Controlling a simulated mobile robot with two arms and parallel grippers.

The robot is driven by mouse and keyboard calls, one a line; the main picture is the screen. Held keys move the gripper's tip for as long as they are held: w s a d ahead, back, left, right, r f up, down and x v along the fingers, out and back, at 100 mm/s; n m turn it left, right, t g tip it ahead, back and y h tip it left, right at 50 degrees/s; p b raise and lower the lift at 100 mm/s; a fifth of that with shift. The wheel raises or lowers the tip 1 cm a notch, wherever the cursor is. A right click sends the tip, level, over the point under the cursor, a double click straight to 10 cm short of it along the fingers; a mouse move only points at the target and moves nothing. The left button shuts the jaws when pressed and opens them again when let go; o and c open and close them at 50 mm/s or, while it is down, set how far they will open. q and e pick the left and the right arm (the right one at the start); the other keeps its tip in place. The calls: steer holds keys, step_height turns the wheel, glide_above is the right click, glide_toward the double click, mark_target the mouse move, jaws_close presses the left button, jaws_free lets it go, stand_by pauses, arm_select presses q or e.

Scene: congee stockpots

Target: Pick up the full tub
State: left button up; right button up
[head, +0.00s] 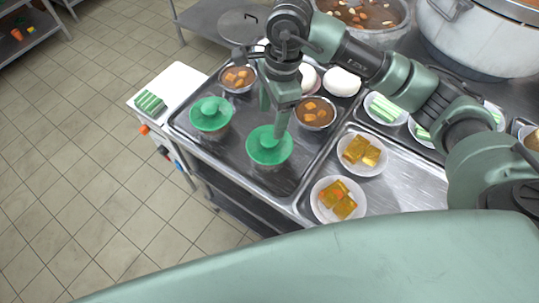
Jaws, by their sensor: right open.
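Two tubs with green lids stand on the metal tray. One tub (210,116) is at the left of the tray, and the other tub (268,150) is nearer, to its right. I cannot tell from here which tub is full. My right gripper (273,122) points down, open, right over the nearer tub's lid. Its fingertips overlap the back of that lid in the picture, and I cannot tell whether they touch it. My left gripper is not in view.
Bowls of brown soup with orange pieces (239,78) (317,111) sit close behind and beside the tubs. Plates of yellow blocks (338,200) (362,154) are to the right. A white board (176,88) with green slices is left. Large pots (480,40) stand at the back.

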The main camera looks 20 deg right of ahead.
mark_target(270, 139)
steer(key=shift+s+a+f+p, duration=0.15)
steer(key=shift+f+p, duration=0.2)
steer(key=shift+f, duration=0.45)
steer(key=f, duration=0.1)
steer(key=f+p, duration=0.1)
steer(key=f, duration=0.1)
steer(key=f+p, duration=0.1)
steer(key=shift+s+a+f, duration=0.15)
steer(key=shift+s+f, duration=0.1)
steer(key=shift+f, duration=0.6)
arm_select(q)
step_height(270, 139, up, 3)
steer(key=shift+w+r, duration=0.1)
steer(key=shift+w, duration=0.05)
arm_select(e)
steer(key=shift+w, duration=0.1)
jaws_close()
